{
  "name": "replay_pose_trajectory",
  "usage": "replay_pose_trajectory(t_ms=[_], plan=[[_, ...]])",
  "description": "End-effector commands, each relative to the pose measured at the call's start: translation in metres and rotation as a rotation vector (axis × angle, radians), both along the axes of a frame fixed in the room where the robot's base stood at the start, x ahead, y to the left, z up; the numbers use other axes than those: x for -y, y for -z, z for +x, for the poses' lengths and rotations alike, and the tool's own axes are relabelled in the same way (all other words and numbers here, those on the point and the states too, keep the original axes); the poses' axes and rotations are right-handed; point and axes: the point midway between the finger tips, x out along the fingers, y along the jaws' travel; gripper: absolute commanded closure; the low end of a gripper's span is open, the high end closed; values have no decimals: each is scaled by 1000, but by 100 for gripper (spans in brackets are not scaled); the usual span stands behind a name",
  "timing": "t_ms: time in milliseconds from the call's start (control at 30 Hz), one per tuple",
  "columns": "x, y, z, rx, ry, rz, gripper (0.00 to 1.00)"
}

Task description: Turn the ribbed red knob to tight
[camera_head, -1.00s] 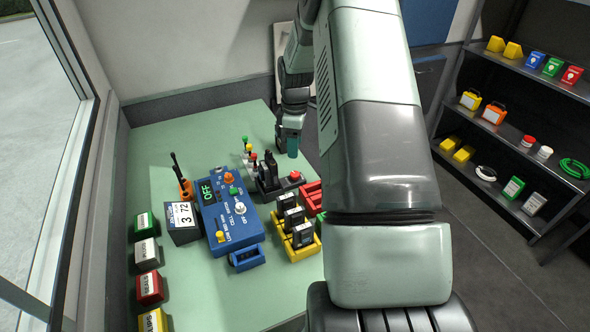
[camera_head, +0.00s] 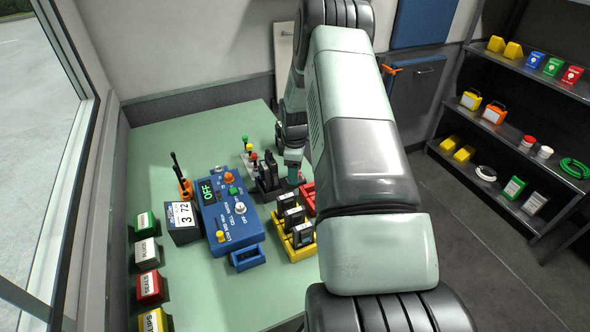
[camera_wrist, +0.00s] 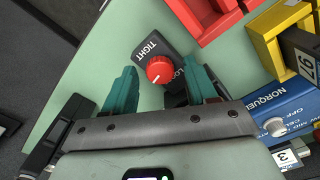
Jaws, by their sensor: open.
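The red knob (camera_wrist: 160,70) shows in the wrist view, on a dark plate (camera_wrist: 147,50) lettered TIGHT at upper left and LO... at right, the rest of that word hidden by a finger. A small white mark sits on the knob's lower side, away from the TIGHT lettering. My gripper (camera_wrist: 161,76) is open, one teal finger on each side of the knob, with gaps showing between. In the head view my gripper (camera_head: 293,170) is over the knob's place and hides it.
A red tray (camera_wrist: 205,22) and a yellow rack (camera_wrist: 262,45) of dark blocks stand close by the knob. A blue box (camera_head: 228,214) with a display reading OFF, and small levers (camera_head: 250,150), stand to its left in the head view.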

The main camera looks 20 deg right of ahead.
Motion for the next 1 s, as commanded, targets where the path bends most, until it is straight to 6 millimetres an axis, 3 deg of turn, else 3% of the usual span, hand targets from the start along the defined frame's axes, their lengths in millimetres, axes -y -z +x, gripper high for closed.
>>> replay_pose_trajectory(t_ms=[67, 433, 767, 1000], plan=[[0, 0, 0, 0, 0, 0, 43], [0, 0, 0, 0, 0, 0, 98], [0, 0, 0, 0, 46, 0, 99], [0, -1, 0, -1, 192, -1, 99]])
